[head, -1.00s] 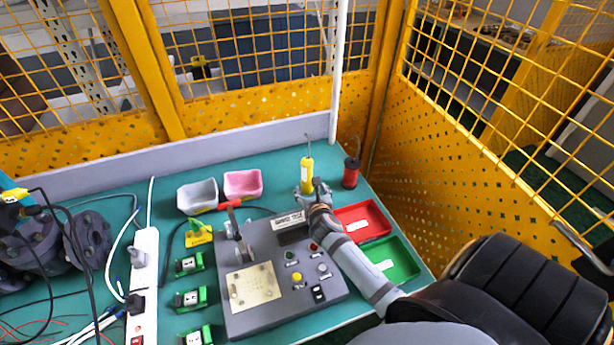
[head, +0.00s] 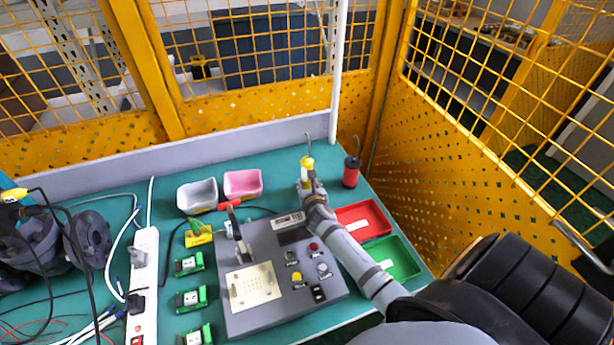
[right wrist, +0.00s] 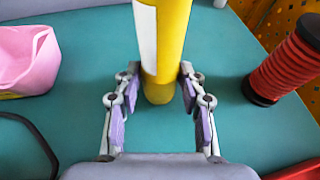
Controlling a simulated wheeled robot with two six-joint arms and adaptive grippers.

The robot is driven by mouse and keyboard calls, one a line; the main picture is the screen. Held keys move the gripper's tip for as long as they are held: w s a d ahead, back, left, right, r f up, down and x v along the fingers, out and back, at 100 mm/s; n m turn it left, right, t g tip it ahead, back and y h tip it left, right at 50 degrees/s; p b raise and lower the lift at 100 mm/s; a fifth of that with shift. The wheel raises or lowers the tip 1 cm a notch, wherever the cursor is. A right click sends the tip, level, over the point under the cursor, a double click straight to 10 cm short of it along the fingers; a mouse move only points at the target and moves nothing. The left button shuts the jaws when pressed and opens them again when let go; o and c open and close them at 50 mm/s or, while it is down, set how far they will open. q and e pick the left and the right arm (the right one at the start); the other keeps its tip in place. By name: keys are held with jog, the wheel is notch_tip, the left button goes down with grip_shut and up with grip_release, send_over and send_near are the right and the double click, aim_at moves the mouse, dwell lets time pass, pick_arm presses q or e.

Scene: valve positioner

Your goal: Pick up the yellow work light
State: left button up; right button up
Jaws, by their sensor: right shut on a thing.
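The yellow work light (head: 307,165) stands upright at the back of the green table, with a white label on its side and a thin hook on top. It also shows in the right wrist view (right wrist: 165,45), its base near the table top. My right gripper (head: 308,185) is at its lower body. In the right wrist view my right gripper (right wrist: 160,92) has one finger on each side of the yellow cylinder, closed on it. My left gripper is not in view.
A red ribbed cylinder (head: 351,171) stands close to the right of the light. Grey (head: 197,195) and pink (head: 242,184) bins are to the left. Red (head: 363,221) and green (head: 394,259) trays and a grey control panel (head: 270,270) lie in front.

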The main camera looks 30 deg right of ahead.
grip_shut()
jog(key=shift+r, duration=0.3)
notch_tip(320, 180, up, 3)
jog(key=shift+f, duration=0.1)
jog(key=w+r+v, duration=0.1)
jog(key=v, duration=0.7)
jog(key=r+v, duration=0.2)
jog(key=v, duration=0.6)
jog(key=shift+a+r+p, duration=0.25)
jog(key=shift+a+p, duration=0.05)
jog(key=shift+a, duration=0.2)
jog(key=shift+w, duration=0.2)
